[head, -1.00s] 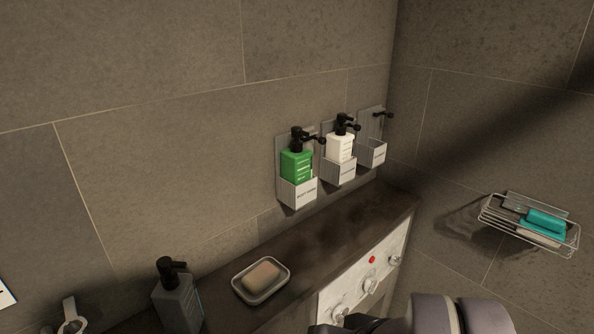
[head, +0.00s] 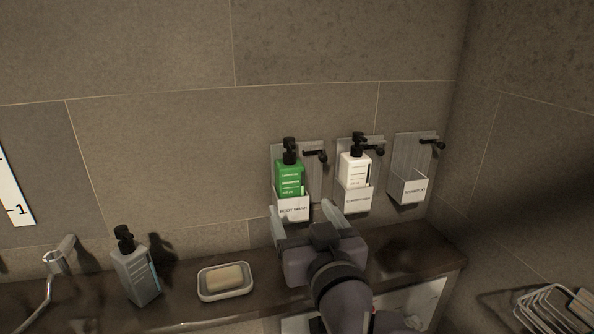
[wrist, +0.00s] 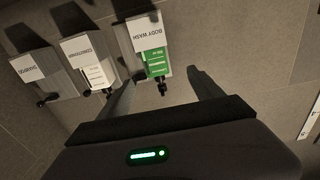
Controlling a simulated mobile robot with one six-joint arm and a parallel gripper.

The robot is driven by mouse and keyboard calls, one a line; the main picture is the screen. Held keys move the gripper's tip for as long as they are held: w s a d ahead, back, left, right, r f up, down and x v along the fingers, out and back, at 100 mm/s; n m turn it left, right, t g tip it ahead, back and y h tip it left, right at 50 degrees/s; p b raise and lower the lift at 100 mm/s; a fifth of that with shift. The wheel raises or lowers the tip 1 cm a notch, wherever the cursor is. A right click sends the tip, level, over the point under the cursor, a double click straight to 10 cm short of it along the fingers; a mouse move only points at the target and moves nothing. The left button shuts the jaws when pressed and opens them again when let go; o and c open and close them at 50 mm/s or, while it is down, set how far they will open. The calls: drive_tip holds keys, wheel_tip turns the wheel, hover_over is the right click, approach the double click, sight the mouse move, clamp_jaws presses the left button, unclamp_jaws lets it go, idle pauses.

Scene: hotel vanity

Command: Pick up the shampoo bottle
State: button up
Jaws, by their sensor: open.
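A green bottle (head: 289,180) with a black pump sits in the wall holder labelled BODY WASH (head: 293,210); both also show in the wrist view, the bottle here (wrist: 154,62). A white bottle (head: 354,170) sits in the middle holder. The right-hand holder, labelled SHAMPOO (head: 413,188), is empty. A grey bottle (head: 137,276) with a black pump stands on the counter at left. I cannot read which bottle is the shampoo. My gripper (head: 304,213) is open and empty, in front of and just below the green bottle's holder.
A soap dish (head: 224,293) with a bar of soap is on the dark counter (head: 185,310), between the grey bottle and my arm. A chrome tap (head: 58,262) is at far left. A wire rack (head: 550,308) is on the right wall. The counter right of my gripper is clear.

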sight(293, 184)
drive_tip(key=p+x, duration=0.3)
drive_tip(key=p, duration=0.1)
drive_tip(key=p+x, duration=0.3)
drive_tip(key=x, duration=0.1)
drive_tip(key=d+p+x, duration=0.1)
drive_tip(key=p+x, duration=0.3)
drive_tip(key=shift+w+f+p, duration=0.1)
drive_tip(key=shift+w+p, duration=0.25)
drive_tip(key=shift+w, duration=0.05)
drive_tip(key=shift+w+a+f, duration=0.15)
drive_tip(key=shift+w, duration=0.15)
drive_tip(key=shift+s, duration=0.15)
clamp_jaws()
